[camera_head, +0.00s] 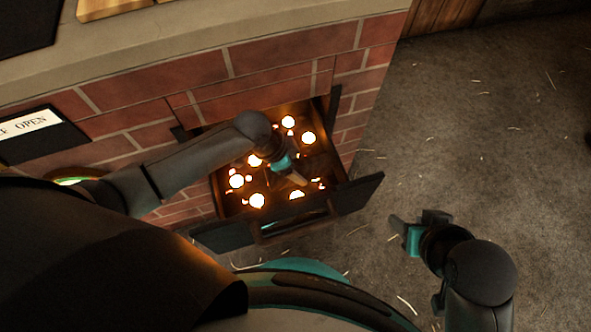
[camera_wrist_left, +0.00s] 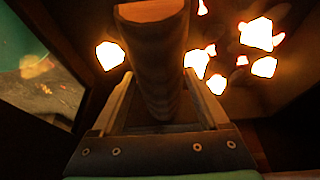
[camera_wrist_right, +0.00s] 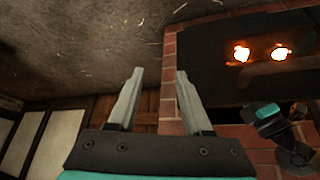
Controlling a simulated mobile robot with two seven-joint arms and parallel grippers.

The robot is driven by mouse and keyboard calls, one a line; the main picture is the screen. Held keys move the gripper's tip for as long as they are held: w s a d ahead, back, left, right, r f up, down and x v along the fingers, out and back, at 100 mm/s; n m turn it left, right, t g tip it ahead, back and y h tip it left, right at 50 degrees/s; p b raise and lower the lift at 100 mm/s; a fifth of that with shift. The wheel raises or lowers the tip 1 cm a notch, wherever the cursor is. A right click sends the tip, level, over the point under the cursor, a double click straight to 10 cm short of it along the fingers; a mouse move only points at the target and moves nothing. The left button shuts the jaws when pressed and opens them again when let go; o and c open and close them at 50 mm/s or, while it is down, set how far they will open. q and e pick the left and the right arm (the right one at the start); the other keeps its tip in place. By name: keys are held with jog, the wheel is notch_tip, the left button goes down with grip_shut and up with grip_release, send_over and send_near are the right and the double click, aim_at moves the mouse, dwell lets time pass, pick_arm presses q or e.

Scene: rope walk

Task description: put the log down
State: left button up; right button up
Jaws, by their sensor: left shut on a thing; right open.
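The log (camera_wrist_left: 160,70) is a short brown piece of wood with a pale cut end. In the left wrist view it sits between the two fingers of my left gripper (camera_wrist_left: 155,115), which is shut on it. In the head view my left gripper (camera_head: 288,168) is over the open firebox drawer (camera_head: 362,193), and the log's end (camera_head: 298,179) shows just beyond it, among glowing coals (camera_head: 256,200). I cannot tell whether the log touches the drawer's floor. My right gripper (camera_wrist_right: 157,95) is open and empty; in the head view it is right of the drawer, over the floor.
The drawer is in a red brick wall (camera_head: 270,55) under a pale ledge (camera_head: 240,35). Several coals glow around the log. A sign (camera_head: 30,123) reading "OPEN" is on the left. The grey floor (camera_head: 480,130) on the right is clear except for straw.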

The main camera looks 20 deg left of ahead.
pick_arm(q)
jog(key=shift+f+b, duration=0.4)
jog(key=shift+f, duration=0.65)
pick_arm(e)
jog(key=shift+w+a+f+t+y, duration=0.15)
jog(key=shift+w+a+t+y, duration=0.15)
jog(key=shift+w+a+t, duration=0.4)
jog(key=shift+w+a+f+t+y, duration=0.1)
jog(key=shift+w+a+t+y, duration=0.2)
jog(key=shift+w+a+t, duration=0.3)
jog(key=shift+w+a, duration=0.1)
jog(key=shift+a, duration=0.05)
pick_arm(q)
jog(key=o, duration=1.5)
jog(key=shift+f, duration=0.15)
pick_arm(e)
jog(key=shift+a, duration=0.1)
